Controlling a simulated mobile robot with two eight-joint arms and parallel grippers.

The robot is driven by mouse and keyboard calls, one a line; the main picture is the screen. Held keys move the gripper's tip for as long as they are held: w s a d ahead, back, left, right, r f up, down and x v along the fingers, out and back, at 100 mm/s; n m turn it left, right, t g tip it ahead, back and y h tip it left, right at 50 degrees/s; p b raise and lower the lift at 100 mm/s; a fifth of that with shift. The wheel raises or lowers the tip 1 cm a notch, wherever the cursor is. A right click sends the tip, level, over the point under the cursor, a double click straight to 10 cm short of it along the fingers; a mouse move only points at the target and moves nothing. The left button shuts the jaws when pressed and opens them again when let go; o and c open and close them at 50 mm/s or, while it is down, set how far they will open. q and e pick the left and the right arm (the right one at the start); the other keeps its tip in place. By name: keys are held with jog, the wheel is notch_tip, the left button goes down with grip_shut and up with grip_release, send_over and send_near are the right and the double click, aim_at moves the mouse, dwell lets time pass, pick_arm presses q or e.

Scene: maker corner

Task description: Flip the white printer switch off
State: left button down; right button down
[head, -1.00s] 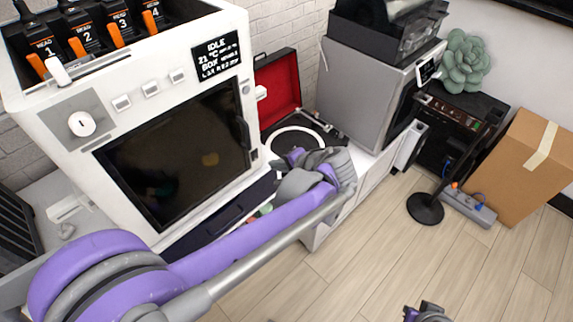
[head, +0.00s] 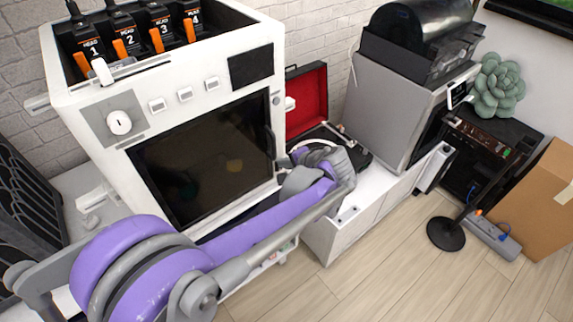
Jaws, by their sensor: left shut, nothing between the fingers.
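The white printer (head: 66,92) stands at the left, with a dark window door. Its small display (head: 250,67) is black and shows no text. A white round knob (head: 119,122) sits on its front left, and a small white nub (head: 290,103) juts from its right side; I cannot tell which is the power switch. My left gripper (head: 299,157) is beside the printer's right front edge, below the nub and in front of the turntable. It is shut and empty, its fingertips partly hidden by my wrist. My right gripper is out of view.
A turntable with an open red lid (head: 307,98) stands right of the printer on a white cabinet (head: 345,240). Farther right are a grey machine (head: 385,110), a black stand (head: 445,234), a power strip (head: 495,238) and a cardboard box (head: 545,205). The wooden floor in front is clear.

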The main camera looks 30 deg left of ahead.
pick_arm(q)
jog(key=shift+r, duration=0.1)
jog(key=shift+r+p, duration=0.6)
jog(key=shift+r, duration=0.1)
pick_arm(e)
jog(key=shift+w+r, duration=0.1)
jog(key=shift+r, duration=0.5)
pick_arm(q)
jog(key=shift+s+d, duration=0.1)
jog(key=shift+d, duration=0.05)
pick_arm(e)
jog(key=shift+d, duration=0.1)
